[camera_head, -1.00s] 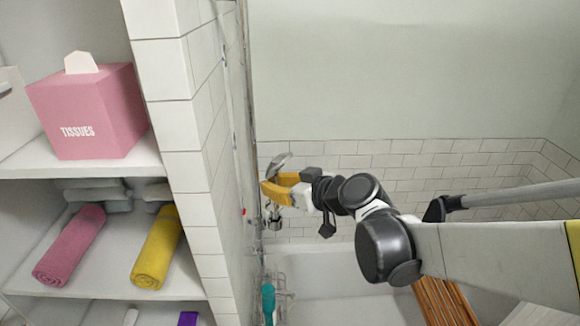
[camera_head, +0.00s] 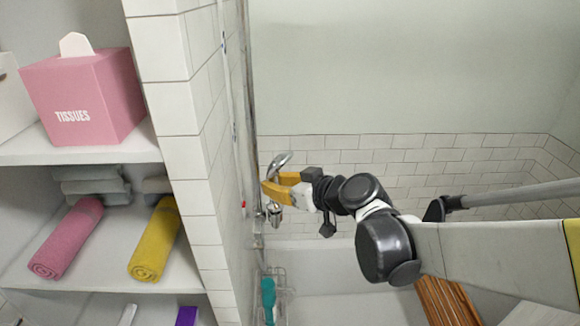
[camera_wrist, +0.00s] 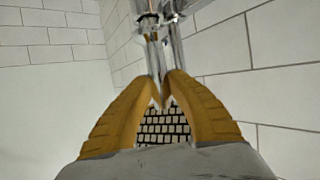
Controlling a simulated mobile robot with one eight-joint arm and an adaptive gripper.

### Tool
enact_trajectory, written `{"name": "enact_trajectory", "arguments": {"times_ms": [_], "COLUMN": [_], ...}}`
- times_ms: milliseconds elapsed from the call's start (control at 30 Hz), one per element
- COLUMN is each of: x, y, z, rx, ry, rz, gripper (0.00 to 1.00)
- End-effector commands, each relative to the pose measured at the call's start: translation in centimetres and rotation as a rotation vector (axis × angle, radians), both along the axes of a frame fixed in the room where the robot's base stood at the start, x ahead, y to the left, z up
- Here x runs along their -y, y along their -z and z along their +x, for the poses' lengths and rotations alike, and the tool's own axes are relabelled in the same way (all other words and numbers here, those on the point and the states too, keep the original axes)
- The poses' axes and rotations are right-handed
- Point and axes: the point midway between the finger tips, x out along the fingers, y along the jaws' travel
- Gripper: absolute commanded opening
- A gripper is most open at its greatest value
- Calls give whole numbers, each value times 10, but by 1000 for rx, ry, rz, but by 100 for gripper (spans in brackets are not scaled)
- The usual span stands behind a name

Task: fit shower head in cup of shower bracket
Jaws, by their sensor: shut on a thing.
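The chrome shower head (camera_head: 281,159) shows just above my gripper (camera_head: 266,189), close to the tiled side wall. My gripper's yellow fingers are closed on its handle. In the wrist view the fingertips (camera_wrist: 160,98) meet on a slim chrome part, the shower head's handle (camera_wrist: 154,62). A chrome fitting (camera_wrist: 158,18) shows beyond them at the top edge. In the head view a chrome fitting (camera_head: 274,213) shows just below the fingers. I cannot tell which part is the bracket's cup, or whether the handle touches it.
The tiled wall (camera_head: 205,150) stands close left of my gripper, with a vertical chrome rail (camera_head: 254,90). Left of it are shelves with a pink tissue box (camera_head: 85,97) and rolled towels. A wire caddy with a teal bottle (camera_head: 268,300) hangs below. Open room lies right, above the tub.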

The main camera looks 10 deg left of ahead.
Motion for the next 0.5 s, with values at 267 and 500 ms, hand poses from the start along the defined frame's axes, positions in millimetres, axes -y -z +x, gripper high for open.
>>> {"name": "enact_trajectory", "arguments": {"times_ms": [267,500], "x": [0,0], "y": [8,14], "z": [0,0], "rx": [0,0], "ry": [0,0], "rz": [0,0], "gripper": [0,0]}}
